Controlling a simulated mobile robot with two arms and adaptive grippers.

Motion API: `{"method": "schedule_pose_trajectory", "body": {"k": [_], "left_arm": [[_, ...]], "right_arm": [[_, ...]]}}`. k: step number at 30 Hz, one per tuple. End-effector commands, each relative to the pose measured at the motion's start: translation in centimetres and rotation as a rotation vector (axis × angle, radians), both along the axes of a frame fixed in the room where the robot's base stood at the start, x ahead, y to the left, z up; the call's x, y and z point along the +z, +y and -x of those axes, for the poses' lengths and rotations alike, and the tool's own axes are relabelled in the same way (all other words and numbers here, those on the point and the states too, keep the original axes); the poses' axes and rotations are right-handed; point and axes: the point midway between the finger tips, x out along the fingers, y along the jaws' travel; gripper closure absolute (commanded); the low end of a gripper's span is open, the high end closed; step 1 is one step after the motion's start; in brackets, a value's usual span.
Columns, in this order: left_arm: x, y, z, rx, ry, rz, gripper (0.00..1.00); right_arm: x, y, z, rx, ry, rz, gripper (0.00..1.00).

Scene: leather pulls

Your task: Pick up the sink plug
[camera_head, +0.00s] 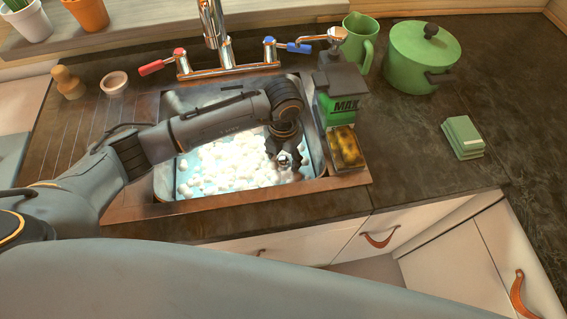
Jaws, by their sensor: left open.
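The sink (163,180) holds pale water and white foam (215,165). My left arm reaches in from the left across the sink. Its gripper (284,163) points down over the right part of the basin, with its jaws open. A small shiny piece shows at the fingertips, but I cannot tell whether it is the sink plug or part of the gripper. I cannot make out the sink plug clearly; the foam and my gripper cover part of the basin. My right gripper is not in view.
A tap (213,30) with red and blue handles stands behind the sink. A green soap bottle (338,108) and a yellow sponge (346,146) stand close right of my gripper. A green pot (420,58) and jug (358,42) are at the back right. The right counter is mostly clear.

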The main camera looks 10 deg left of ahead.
Motion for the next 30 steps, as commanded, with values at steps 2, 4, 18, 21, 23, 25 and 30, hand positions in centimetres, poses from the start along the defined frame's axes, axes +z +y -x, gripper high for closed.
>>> {"method": "schedule_pose_trajectory", "body": {"k": [2,4,18,21,23,25,30], "left_arm": [[-0.9,-0.1,0.0,0.0,0.0,0.001,0.43],[-1.4,-0.1,0.0,-0.001,0.0,0.001,0.43],[-1.5,-0.1,0.0,-0.001,-0.001,0.002,0.9],[-1.5,-0.1,-0.1,-0.001,-0.002,0.002,1.0],[-1.5,-0.1,-0.1,-0.001,-0.002,0.002,1.0],[-1.5,-0.1,-0.1,-0.001,-0.003,0.001,1.0],[-0.8,-0.1,-0.2,0.0,-0.005,0.002,1.0]], "right_arm": [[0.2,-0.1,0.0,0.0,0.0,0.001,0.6],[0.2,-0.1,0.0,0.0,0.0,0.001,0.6],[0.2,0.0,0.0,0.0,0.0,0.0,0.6],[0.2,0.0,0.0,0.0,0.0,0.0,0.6],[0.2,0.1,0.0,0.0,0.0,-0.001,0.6],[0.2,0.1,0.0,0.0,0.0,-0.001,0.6],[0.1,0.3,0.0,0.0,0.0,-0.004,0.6]]}}
